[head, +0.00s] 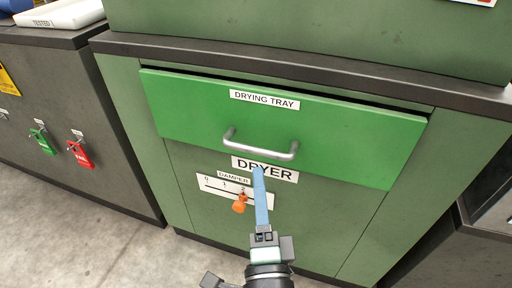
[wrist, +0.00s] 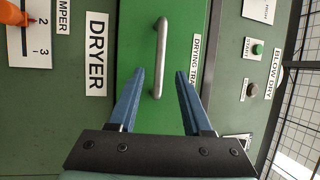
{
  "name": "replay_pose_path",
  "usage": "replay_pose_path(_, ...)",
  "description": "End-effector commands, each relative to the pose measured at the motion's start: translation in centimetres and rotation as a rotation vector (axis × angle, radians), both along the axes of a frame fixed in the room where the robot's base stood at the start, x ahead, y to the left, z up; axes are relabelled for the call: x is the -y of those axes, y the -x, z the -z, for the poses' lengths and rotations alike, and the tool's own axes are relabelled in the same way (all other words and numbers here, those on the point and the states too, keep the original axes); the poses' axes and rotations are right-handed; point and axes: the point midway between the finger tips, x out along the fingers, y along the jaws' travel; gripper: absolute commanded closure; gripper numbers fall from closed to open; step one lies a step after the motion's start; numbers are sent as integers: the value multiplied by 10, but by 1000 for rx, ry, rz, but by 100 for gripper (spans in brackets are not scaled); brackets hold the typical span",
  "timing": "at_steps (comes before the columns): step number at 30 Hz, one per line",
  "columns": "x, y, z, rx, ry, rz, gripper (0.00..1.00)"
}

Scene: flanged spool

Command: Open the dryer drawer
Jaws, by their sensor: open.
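The dryer drawer (head: 300,130) is a bright green front labelled "DRYING TRAY" in the green cabinet. It stands slightly proud of the cabinet, with a dark gap along its top edge. Its silver bar handle (head: 260,148) is low on the drawer front. In the wrist view the handle (wrist: 160,58) runs up and down, ahead of and between the fingers. My gripper (head: 259,172) has blue fingers and is just below the handle in the head view. In the wrist view my gripper (wrist: 157,72) is open and empty, with a finger to each side of the handle's line. Contact with the handle does not show.
An orange damper knob (head: 240,203) sits on a white scale below the drawer, left of my gripper. Green and red padlocks (head: 80,154) hang on the dark cabinet at left. Open grey floor (head: 110,250) lies at lower left.

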Motion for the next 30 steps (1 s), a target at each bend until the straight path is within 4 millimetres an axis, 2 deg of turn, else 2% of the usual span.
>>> replay_pose_path(9, -4, -53, -11, 3, 1, 1, 50)
replay_pose_path(15, -6, -74, -13, 0, 2, -1, 50)
replay_pose_path(28, -7, -81, -15, -1, 2, 0, 50)
replay_pose_path(30, -7, -81, -15, -1, 2, 0, 61)
